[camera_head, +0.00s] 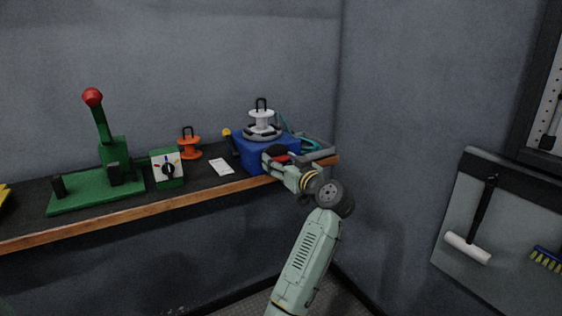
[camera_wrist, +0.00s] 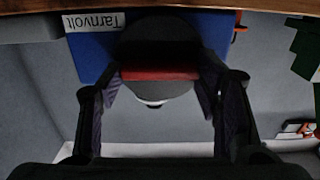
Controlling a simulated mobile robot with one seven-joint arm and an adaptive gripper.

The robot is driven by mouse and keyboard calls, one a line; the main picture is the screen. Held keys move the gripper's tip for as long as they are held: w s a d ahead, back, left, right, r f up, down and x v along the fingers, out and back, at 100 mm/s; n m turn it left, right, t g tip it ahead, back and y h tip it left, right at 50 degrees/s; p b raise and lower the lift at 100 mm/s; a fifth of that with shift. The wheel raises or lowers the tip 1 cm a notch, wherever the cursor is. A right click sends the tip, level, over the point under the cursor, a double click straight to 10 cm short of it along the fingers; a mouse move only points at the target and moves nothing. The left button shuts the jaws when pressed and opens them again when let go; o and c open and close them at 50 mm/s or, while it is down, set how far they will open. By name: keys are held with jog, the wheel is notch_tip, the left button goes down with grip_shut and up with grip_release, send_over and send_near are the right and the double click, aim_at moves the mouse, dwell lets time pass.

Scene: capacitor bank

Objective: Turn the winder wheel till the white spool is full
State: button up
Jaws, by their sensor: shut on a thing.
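The winder (camera_head: 252,152) is a blue box at the right end of the bench. The white spool (camera_head: 261,119) stands upright on top, with a dark handle loop above it; its core looks pale, and any winding is too small to make out. The winder wheel (camera_wrist: 158,45) is a dark round disc with a red bar (camera_wrist: 160,73) across it, on the box's front. My gripper (camera_head: 277,160) is shut on the wheel, its fingers on either side of the red bar in the wrist view (camera_wrist: 160,84). In the head view it hides most of the wheel.
An orange spool (camera_head: 189,146), a white card (camera_head: 221,167), a green switch box (camera_head: 167,169) and a green lever stand (camera_head: 96,188) with a red knob are to the left.

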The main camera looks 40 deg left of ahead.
jog(key=shift+c, duration=0.7)
jog(key=shift+f+m, duration=0.1)
jog(key=shift+m, duration=0.2)
jog(key=shift+m+b, duration=0.65)
jog(key=shift+m, duration=0.25)
jog(key=m, duration=0.2)
jog(key=shift+w+m, duration=0.1)
jog(key=shift+m, duration=0.3)
jog(key=m+p, duration=0.1)
jog(key=m, duration=0.2)
jog(key=shift+m, duration=0.3)
jog(key=m+p, duration=0.3)
jog(key=m, duration=0.1)
jog(key=shift+w+d+m, duration=0.1)
jog(key=shift+m, duration=0.2)
jog(key=shift+m+p, duration=1.45)
jog(key=shift+m, duration=0.75)
jog(key=shift+f, duration=0.15)
